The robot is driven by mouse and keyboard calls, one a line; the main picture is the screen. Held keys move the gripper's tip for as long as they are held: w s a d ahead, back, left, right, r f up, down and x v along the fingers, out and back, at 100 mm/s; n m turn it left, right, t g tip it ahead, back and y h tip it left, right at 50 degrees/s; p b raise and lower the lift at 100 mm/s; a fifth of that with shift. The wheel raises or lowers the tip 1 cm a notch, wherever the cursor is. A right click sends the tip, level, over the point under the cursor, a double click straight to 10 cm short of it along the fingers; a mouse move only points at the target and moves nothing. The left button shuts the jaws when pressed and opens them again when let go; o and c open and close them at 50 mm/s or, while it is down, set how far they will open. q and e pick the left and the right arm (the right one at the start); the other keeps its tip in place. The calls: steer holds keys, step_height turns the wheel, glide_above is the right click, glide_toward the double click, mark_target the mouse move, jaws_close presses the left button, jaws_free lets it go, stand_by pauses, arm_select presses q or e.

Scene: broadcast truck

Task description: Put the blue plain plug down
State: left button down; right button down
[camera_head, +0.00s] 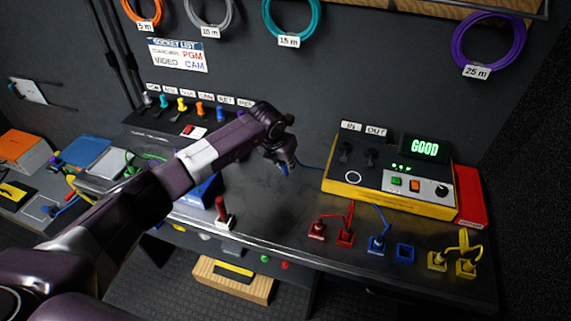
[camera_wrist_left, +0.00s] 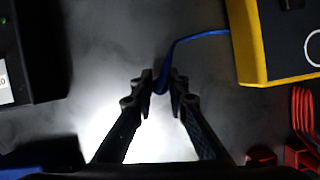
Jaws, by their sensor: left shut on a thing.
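My left gripper (camera_head: 284,163) is shut on the blue plug (camera_head: 284,171), above the dark bench top, left of the yellow tester box. In the left wrist view the fingertips (camera_wrist_left: 161,80) close around the blue plug (camera_wrist_left: 160,87), which is mostly hidden between them. Its blue cable (camera_wrist_left: 197,38) curves off to the right towards the tester. I cannot tell whether the plug touches the bench. My right gripper is not in view.
The yellow tester (camera_head: 390,176) reads "GOOD". Along the front edge are red plugs (camera_head: 344,237), another blue plug (camera_head: 378,245), an empty blue holder (camera_head: 404,253) and yellow plugs (camera_head: 466,267). A red-handled item (camera_head: 222,212) stands front left. The bench (camera_head: 275,220) is clear below the gripper.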

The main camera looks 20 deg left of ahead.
arm_select(q)
steer(key=shift+f, duration=0.25)
steer(key=shift+f, duration=0.2)
steer(key=c, duration=1.9)
jaws_free()
steer(key=shift+r, duration=0.2)
